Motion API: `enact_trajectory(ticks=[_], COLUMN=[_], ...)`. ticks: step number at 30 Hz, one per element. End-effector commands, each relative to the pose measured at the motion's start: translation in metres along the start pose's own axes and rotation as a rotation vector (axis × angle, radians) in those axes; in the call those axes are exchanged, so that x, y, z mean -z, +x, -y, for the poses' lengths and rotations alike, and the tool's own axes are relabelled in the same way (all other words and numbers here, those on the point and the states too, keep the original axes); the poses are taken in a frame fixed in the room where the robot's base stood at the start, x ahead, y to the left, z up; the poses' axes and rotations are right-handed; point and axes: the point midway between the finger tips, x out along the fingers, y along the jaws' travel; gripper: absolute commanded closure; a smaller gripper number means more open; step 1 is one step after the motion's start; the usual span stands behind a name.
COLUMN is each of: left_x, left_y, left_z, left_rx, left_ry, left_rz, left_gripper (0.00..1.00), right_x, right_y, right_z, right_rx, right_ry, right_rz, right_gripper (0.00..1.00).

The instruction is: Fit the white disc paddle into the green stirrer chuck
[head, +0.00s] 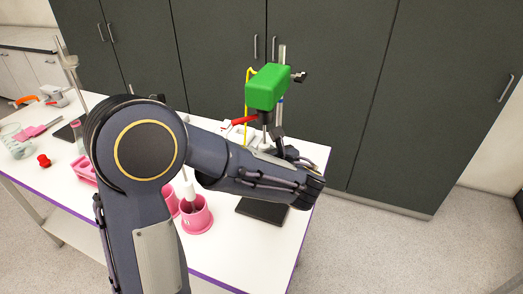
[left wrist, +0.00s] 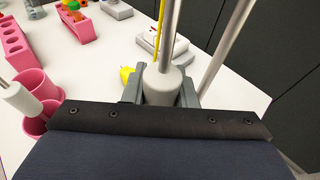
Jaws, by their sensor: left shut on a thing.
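The green stirrer (head: 268,88) is mounted on a stand rod, with its dark chuck (head: 265,117) on its underside. My left gripper (head: 272,146) is just below the chuck. In the left wrist view its fingers (left wrist: 161,92) are shut on a pale grey-white collar of the paddle (left wrist: 162,84), whose metal shaft rises upright from it. In the head view the shaft top is at or very near the chuck, but I cannot tell whether it is inside. The disc end is hidden behind the gripper. My right gripper is not in view.
A black stand base (head: 262,210) lies below the gripper. Pink pots (head: 196,218) stand left of it, one with a white-gripped tool (head: 190,193). A yellow cable (head: 247,95) hangs beside the stirrer. A metal stand rod (left wrist: 222,55) rises close to my left gripper.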

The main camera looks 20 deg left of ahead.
Motion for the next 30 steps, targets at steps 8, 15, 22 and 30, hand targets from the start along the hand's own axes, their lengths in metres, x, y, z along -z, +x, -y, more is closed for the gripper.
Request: enact_trajectory(ticks=[8,15,22,30], left_x=[-0.007,-0.013,-0.017,-0.023], left_y=[-0.002,-0.004,-0.005,-0.007], left_z=[0.000,0.000,0.000,0.000], left_rx=[0.000,0.000,0.000,0.000], left_ry=[-0.001,-0.001,-0.001,-0.001], left_rz=[0.001,0.001,0.001,0.001], left_gripper=[1.00,1.00,1.00,1.00], right_x=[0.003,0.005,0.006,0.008], right_y=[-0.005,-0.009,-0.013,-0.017], right_z=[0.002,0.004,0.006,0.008], right_rx=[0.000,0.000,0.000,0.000], right_ry=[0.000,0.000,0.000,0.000], right_rz=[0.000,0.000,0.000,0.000], right_gripper=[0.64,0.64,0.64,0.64])
